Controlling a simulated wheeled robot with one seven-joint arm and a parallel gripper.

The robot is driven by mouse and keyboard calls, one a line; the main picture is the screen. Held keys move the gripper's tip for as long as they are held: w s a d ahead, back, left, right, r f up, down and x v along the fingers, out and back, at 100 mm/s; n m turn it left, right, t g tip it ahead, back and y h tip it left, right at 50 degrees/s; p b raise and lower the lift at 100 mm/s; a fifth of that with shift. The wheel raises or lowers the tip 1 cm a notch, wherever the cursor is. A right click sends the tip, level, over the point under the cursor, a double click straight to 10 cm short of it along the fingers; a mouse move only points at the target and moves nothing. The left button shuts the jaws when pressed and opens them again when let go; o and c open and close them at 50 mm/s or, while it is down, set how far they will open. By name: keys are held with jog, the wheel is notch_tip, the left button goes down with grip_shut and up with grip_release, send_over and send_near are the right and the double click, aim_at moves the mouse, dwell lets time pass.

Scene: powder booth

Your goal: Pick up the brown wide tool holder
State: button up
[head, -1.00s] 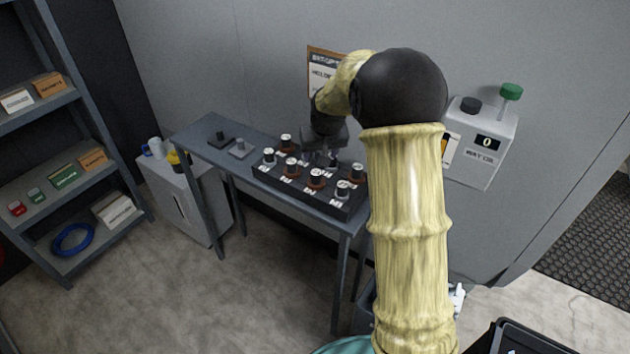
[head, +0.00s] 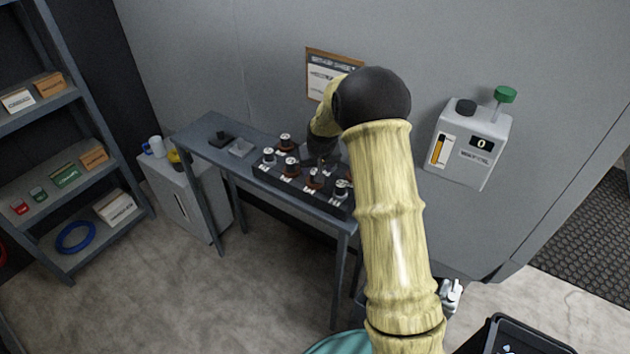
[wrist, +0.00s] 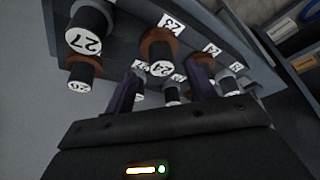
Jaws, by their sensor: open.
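Several tool holders with black bodies and brown or grey collars stand in a black rack (head: 262,176) on the bench. In the wrist view, a brown-collared holder marked 24 (wrist: 159,50) is just beyond and between the fingertips of my gripper (wrist: 165,80). Its collar looks broad, but I cannot tell for sure which brown holder is the wide one. Another brown-collared holder (wrist: 83,64) is to its left. My gripper (head: 322,162) is open, low over the rack, partly hidden by my arm.
Grey-collared holders stand close by, one marked 27 (wrist: 88,27) and one at the right (wrist: 233,82). A wall dispenser (head: 470,145) hangs at right, and a shelf (head: 60,190) stands at left.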

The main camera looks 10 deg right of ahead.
jog(key=shift+p+x, duration=0.55)
jog(key=shift+x, duration=1.3)
jog(key=shift+a, duration=0.1)
grip_shut()
